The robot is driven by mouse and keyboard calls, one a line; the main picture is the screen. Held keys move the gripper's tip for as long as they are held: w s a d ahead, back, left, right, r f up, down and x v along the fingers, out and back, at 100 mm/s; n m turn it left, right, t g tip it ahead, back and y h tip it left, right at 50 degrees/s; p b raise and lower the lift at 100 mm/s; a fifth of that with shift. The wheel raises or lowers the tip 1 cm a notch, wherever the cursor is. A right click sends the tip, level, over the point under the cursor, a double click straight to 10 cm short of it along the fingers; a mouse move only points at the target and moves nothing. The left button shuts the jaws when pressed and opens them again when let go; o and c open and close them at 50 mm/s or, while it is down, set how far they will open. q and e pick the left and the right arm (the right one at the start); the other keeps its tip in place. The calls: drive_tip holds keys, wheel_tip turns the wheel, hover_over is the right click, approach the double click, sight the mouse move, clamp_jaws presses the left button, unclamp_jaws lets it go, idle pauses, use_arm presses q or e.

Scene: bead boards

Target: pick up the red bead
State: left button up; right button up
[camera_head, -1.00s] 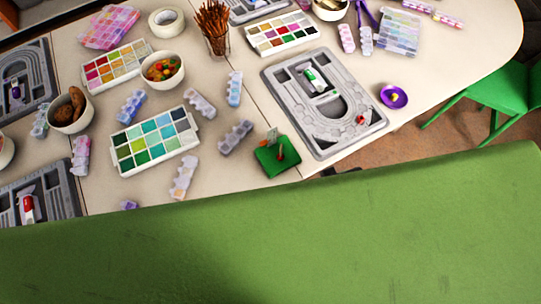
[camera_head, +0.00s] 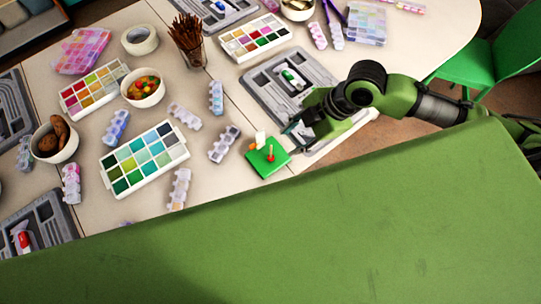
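The grey bead board (camera_head: 262,82) lies on the table right of centre, with a small green-and-white tube (camera_head: 291,78) on it. My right arm comes in from the right and covers the board's near right part. The small red bead that showed there a second ago is hidden now. My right gripper (camera_head: 297,133) points down and left at the board's near edge, close to a green square (camera_head: 262,164) with a small red-tipped item (camera_head: 270,155) on it. Its fingers are small and dark, so I cannot tell whether they are open. My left gripper is not in view.
A palette of green and blue squares (camera_head: 146,157), a bowl of colourful pieces (camera_head: 143,88) and a glass of brown sticks (camera_head: 190,42) stand to the left. A green chair (camera_head: 496,58) is at the right. A wide green surface fills the foreground.

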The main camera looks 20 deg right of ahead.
drive_tip(key=d, duration=0.2)
drive_tip(key=p, duration=0.1)
hover_over(273, 157)
drive_tip(key=d, duration=0.3)
drive_tip(key=shift+n, duration=0.3)
drive_tip(key=f, duration=0.4)
drive_tip(key=s+f, duration=0.1)
drive_tip(key=f, duration=0.2)
drive_tip(key=p+x, duration=0.1)
drive_tip(key=x, duration=0.3)
drive_tip(key=shift+a+r+p, duration=0.15)
drive_tip(key=shift+a+p, duration=0.2)
drive_tip(key=shift+a+f, duration=0.15)
drive_tip(key=shift+f, duration=0.4)
drive_tip(key=shift+f, duration=0.15)
drive_tip(key=c, duration=0.8)
